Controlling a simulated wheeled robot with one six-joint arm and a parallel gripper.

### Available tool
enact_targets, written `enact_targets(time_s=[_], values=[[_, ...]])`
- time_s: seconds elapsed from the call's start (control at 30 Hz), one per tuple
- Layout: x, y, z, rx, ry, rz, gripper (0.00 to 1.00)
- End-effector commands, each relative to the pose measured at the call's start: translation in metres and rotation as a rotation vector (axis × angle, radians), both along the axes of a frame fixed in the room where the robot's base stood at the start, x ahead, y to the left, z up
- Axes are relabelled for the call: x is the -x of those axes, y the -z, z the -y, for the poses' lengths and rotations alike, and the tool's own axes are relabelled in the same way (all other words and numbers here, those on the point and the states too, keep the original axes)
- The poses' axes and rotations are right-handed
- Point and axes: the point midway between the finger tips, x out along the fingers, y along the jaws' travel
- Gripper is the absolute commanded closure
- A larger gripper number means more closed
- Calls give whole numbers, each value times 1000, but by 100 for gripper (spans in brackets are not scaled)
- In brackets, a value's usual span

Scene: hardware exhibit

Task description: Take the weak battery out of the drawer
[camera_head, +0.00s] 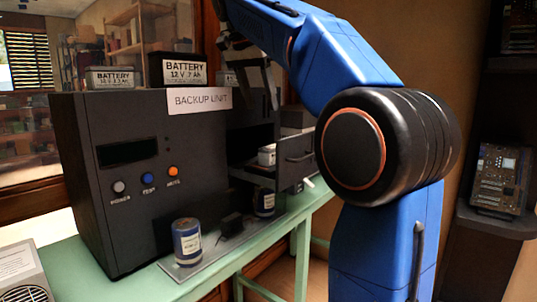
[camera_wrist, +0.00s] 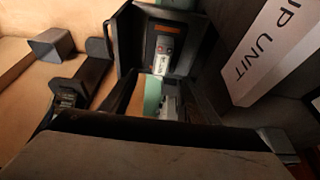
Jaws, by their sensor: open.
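The backup unit (camera_head: 140,165) is a dark box on a green bench. Its drawer (camera_head: 296,158) stands pulled out at the right side, with a handle on its front. A small pale battery (camera_head: 267,155) sits in the drawer, partly hidden by its walls. I cannot read a charge mark on it. My gripper (camera_head: 262,97) is open and empty above the drawer, apart from the battery. In the wrist view, my gripper (camera_wrist: 172,118) spans the lower part of the picture. A white-labelled object (camera_wrist: 166,52) shows beyond it, among dark walls.
Two labelled batteries, one small (camera_head: 110,78) and one larger (camera_head: 184,70), stand on the unit; another is partly hidden behind my gripper. The Backup Unit sign (camera_head: 198,99) hangs near the drawer. Blue cans (camera_head: 187,242) stand on a bench tray.

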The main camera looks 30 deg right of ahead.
Motion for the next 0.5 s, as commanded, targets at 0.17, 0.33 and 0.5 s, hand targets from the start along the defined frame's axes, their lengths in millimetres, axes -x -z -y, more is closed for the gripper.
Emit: enact_targets(time_s=[0.17,0.33,0.5], values=[[-4,2,4,1,27,3,44],[-7,27,14,0,28,2,44],[-11,56,25,0,27,2,44]])
